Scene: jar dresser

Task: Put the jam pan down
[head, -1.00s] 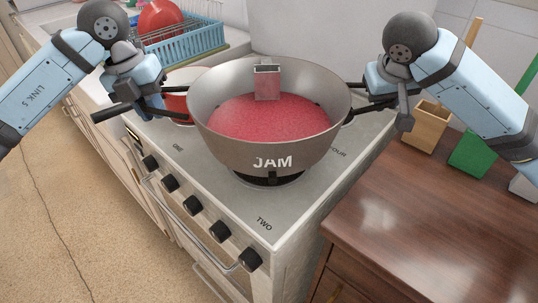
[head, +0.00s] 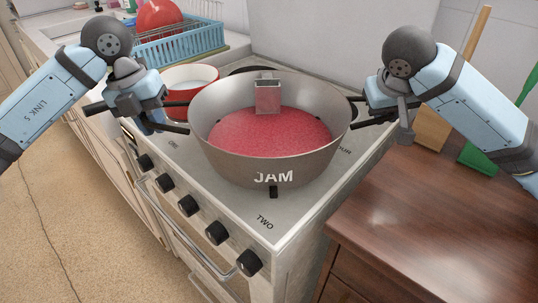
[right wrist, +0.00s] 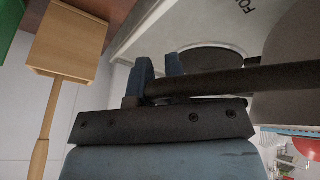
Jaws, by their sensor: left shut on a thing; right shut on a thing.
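The jam pan (head: 272,167) is a wide grey metal pan marked JAM, full of red jam (head: 268,130). It is level over the front burner of the stove (head: 225,190) and hides that burner. It looks to be at or very near the stove top; its underside is hidden. My left gripper (head: 188,116) is shut on the pan's left side. My right gripper (head: 352,111) is shut on its right side. The handles are mostly hidden by the fingers. A metal bracket (head: 267,95) sits at the pan's back inner wall. The right wrist view shows the pan's side (right wrist: 295,50) close up.
A red pot with a white inside (head: 190,76) stands on the back-left of the stove. A dark burner (right wrist: 212,58) lies bare by the FOUR label. A blue dish rack (head: 180,45) is behind.

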